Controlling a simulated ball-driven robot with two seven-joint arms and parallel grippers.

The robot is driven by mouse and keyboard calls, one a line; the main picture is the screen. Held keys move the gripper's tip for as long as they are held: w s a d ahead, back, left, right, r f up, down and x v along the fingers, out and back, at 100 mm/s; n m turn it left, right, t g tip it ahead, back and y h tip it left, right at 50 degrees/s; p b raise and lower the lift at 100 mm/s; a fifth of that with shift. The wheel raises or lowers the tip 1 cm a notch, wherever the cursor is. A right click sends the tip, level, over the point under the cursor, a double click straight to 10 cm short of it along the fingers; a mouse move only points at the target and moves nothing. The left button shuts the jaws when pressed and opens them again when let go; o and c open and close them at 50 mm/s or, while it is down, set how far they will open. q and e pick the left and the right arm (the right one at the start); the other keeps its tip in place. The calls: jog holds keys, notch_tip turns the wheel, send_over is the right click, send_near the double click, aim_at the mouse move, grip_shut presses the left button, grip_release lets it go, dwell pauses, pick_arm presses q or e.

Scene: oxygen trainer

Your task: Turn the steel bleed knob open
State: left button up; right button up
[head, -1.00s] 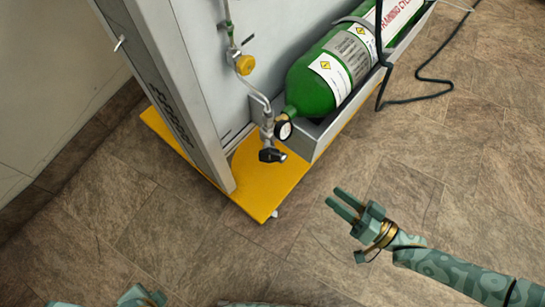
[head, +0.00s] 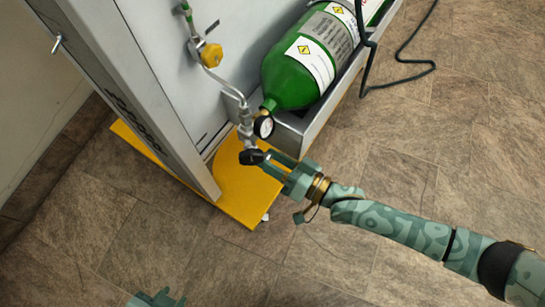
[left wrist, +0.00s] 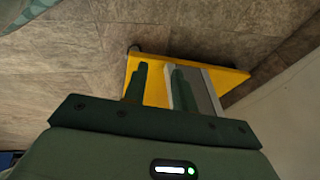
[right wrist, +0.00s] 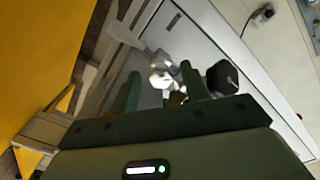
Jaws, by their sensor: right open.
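The bleed knob (head: 252,157) is at the lower end of the steel pipework, below the gauge; it looks dark in the head view. My right gripper (head: 267,161) is at the knob, coming from the right. In the right wrist view, a bright steel part (right wrist: 160,78), seemingly the knob, lies between the open fingers. I cannot tell whether they touch it. My left gripper (head: 155,298) shows only in part at the bottom edge of the head view. In the left wrist view its fingers (left wrist: 158,80) are apart and empty.
The gauge (head: 264,127) sits just above the knob. A green cylinder (head: 292,75) lies in a grey tray (head: 298,130). A yellow knob (head: 211,55) is higher on the pipe. The grey panel (head: 150,90) stands on a yellow base (head: 240,205). Open floor lies in front.

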jog(key=c, duration=1)
